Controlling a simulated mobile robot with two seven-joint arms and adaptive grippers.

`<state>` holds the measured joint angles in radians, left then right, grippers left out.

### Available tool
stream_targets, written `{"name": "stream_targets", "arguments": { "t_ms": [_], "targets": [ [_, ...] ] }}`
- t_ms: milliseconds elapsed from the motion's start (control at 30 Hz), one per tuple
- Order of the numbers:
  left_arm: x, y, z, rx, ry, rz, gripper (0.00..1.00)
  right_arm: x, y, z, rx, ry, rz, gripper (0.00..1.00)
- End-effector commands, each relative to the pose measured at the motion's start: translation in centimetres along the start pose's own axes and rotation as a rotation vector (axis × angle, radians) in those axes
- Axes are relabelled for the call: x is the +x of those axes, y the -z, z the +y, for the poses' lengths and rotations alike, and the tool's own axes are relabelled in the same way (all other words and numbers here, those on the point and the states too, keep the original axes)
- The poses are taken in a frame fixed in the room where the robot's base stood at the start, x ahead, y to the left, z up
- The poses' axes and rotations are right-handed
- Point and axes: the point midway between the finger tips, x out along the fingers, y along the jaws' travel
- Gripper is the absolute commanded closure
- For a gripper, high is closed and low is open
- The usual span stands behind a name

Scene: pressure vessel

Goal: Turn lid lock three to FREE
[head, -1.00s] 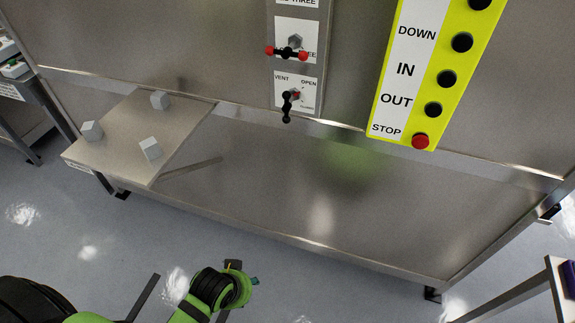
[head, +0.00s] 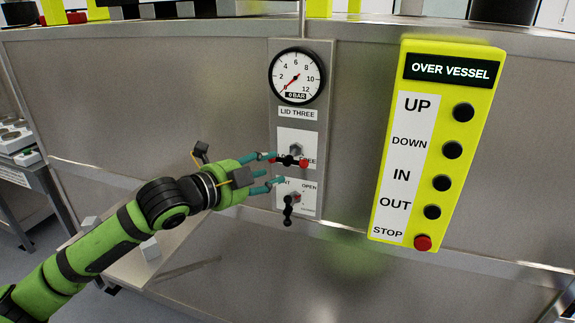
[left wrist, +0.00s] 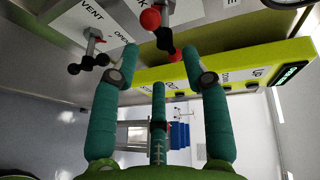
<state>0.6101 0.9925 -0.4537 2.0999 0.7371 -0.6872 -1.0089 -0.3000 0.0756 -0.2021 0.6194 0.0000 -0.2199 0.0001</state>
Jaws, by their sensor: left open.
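The lid lock three handle (head: 290,160) is a bar with red ball ends and a black middle on a white plate under the "LID THREE" label. It lies roughly horizontal, and its right red end is by the word FREE. A finger covers part of its left side and the label there. In the left wrist view the handle (left wrist: 164,37) shows just beyond the fingertips. My left gripper (head: 277,168) is open and empty, with its teal fingers pointing at the lock from the left. I cannot tell whether a finger touches it. My right gripper is not in view.
Just below the lock is the black vent lever (head: 288,208), close to the lower finger. Above is a pressure gauge (head: 297,76) marked 0 BAR. A yellow button panel (head: 435,140) stands to the right. A shelf with grey blocks (head: 180,243) lies below my arm.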

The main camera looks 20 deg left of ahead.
Motion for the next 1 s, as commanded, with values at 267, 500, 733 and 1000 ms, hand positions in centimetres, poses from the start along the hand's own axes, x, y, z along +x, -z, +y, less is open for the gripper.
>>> {"name": "stream_targets", "arguments": {
  "t_ms": [267, 500, 733, 1000],
  "targets": [
    [3.2, 0.0, -0.7, 0.0, 0.005, 0.002, 0.54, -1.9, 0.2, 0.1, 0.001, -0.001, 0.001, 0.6],
    [6.2, 0.0, -0.5, 0.002, 0.004, 0.001, 0.54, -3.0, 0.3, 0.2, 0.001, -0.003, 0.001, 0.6],
    [7.0, 0.0, -0.2, 0.006, 0.003, 0.0, 0.54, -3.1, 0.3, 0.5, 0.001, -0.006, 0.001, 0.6],
    [6.9, 0.0, -0.2, 0.005, 0.003, 0.0, 1.0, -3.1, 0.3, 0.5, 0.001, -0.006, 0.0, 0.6]
  ]
}}
